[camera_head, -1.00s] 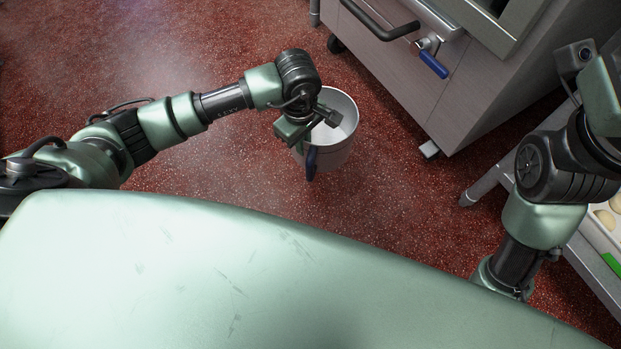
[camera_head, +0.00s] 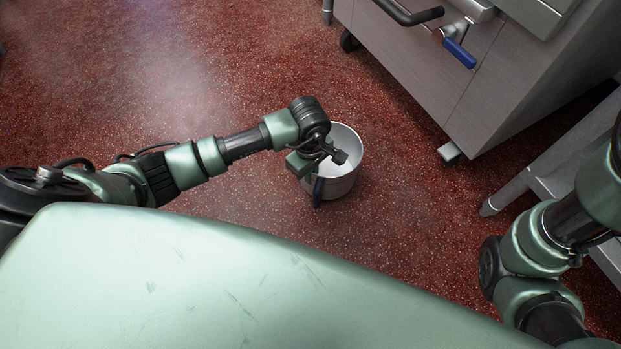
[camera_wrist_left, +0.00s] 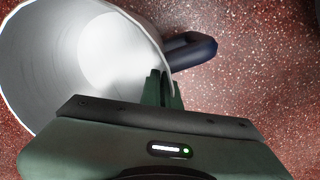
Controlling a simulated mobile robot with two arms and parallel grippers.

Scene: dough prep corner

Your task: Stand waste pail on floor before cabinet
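The waste pail (camera_head: 345,182) is a white round pail with a dark blue handle, upright in the head view, left of the grey cabinet (camera_head: 430,70). My left gripper (camera_head: 325,154) is at its near-left rim. In the left wrist view the fingers (camera_wrist_left: 161,90) are closed together on the pail wall (camera_wrist_left: 40,70), beside the blue handle (camera_wrist_left: 192,50). The pail's base is at or close to the floor; I cannot tell whether it touches. My right arm shows at the right edge, but its gripper is out of the picture.
The red speckled floor (camera_head: 230,60) is clear around the pail and to its left. The cabinet has a caster, a bar handle (camera_head: 408,14) and a blue lever (camera_head: 459,53) on its front. A metal table (camera_head: 545,165) stands at right.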

